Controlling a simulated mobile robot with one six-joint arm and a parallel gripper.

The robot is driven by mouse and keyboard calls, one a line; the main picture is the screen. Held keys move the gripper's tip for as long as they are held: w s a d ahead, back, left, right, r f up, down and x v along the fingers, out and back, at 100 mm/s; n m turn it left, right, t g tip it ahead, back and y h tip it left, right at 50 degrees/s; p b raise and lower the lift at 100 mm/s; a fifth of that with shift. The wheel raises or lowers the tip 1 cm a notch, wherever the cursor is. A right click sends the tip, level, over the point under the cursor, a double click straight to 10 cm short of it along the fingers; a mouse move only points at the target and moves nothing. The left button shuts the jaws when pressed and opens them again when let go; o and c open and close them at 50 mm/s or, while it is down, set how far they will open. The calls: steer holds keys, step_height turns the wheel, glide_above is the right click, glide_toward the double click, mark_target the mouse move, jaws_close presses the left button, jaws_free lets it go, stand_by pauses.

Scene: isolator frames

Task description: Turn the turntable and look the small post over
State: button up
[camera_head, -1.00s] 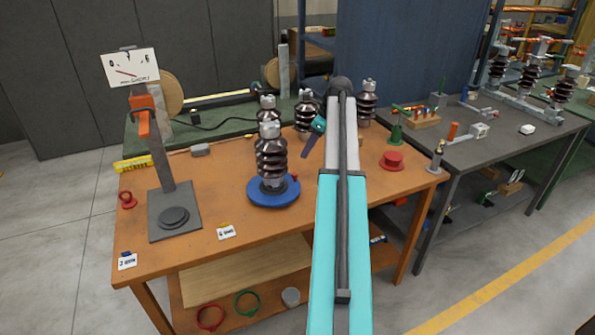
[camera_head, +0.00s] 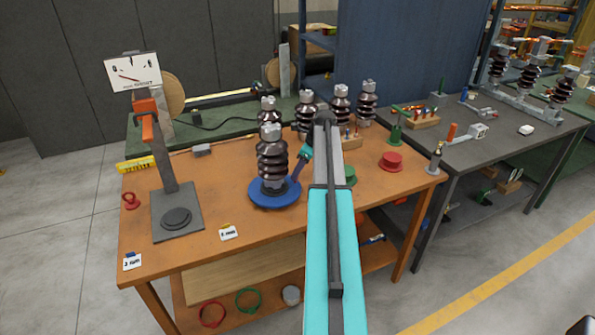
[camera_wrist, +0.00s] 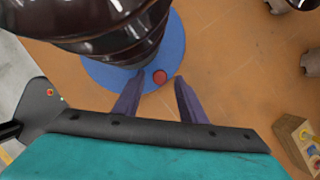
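The turntable is a blue disc (camera_head: 262,199) on the orange-brown bench; its rim also shows in the wrist view (camera_wrist: 175,48). The small post (camera_head: 271,155), a dark brown ribbed insulator with grey metal ends, stands upright on it. In the wrist view the post (camera_wrist: 95,35) fills the upper left, close to my gripper. A red knob (camera_wrist: 160,77) sits on the disc near the rim. My gripper (camera_wrist: 160,80) has its two purple fingers apart, with the knob between their tips; contact is not clear. In the head view my gripper (camera_head: 297,176) covers the knob.
Several similar insulators (camera_head: 305,110) stand behind. A gauge stand (camera_head: 168,180) with a dial is at left. A red flanged piece (camera_head: 391,161) and a green piece (camera_head: 350,175) are right of the turntable. Label cards (camera_head: 229,233) lie at the front. A grey bench (camera_head: 480,150) adjoins.

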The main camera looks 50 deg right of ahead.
steer(key=shift+x, duration=0.75)
jaws_close()
steer(key=shift+w+a, duration=0.1)
steer(key=shift+w, duration=0.05)
